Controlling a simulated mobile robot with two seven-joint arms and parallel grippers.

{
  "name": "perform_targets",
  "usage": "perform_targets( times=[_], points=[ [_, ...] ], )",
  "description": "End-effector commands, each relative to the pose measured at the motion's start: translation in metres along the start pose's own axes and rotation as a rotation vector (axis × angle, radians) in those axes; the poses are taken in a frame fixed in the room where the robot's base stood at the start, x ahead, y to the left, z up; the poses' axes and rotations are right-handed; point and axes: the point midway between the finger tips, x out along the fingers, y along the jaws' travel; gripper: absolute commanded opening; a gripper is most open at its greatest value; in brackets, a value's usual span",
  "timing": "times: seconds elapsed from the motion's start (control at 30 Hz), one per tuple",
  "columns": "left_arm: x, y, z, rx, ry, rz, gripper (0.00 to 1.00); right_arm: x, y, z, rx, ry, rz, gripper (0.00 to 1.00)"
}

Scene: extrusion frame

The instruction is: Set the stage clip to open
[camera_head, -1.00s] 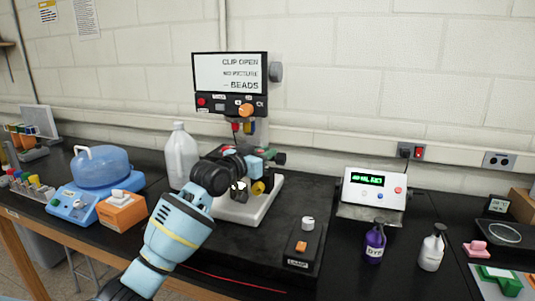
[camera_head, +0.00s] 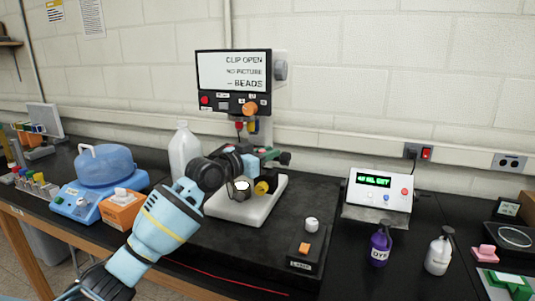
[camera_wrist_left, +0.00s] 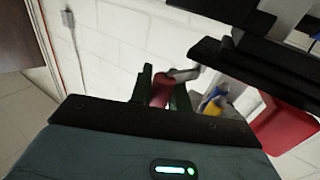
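A microscope has a screen (camera_head: 233,72) reading "CLIP OPEN", "NO PICTURE" and "BEADS". Its pale base (camera_head: 245,210) stands on a black mat. My left gripper (camera_head: 278,157) reaches in from the left at stage height, its dark green fingers at the stage area. In the left wrist view the fingers (camera_wrist_left: 166,93) stand either side of a red knob (camera_wrist_left: 160,90) on a grey lever (camera_wrist_left: 184,74). I cannot tell whether they press on it. The stage clip is not clearly made out; my gripper covers much of the stage. My right gripper is not in view.
A white bottle (camera_head: 184,152) stands just left of the microscope. A control box (camera_head: 304,248) with an orange button lies on the mat at front right. A meter (camera_head: 379,191), a purple bottle (camera_head: 380,246) and a white bottle (camera_head: 438,252) stand further right.

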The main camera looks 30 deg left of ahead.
Motion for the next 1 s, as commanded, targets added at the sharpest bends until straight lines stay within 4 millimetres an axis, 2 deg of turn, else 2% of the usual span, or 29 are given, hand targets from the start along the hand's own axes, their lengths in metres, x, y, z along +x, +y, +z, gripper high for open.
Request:
perform_targets(
  times=[0.03,0.17,0.53,1.0],
  points=[
    [0.0,0.0,0.002,-0.001,-0.003,0.0,0.24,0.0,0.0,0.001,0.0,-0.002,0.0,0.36],
    [0.0,0.0,0.001,0.0,-0.002,0.0,0.4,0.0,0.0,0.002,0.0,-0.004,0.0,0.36],
    [-0.005,-0.001,0.001,0.001,-0.001,-0.001,0.4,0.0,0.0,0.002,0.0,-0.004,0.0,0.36],
    [-0.066,-0.001,0.003,0.002,-0.005,-0.002,0.4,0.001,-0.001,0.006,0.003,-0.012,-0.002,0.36]
  ],
)
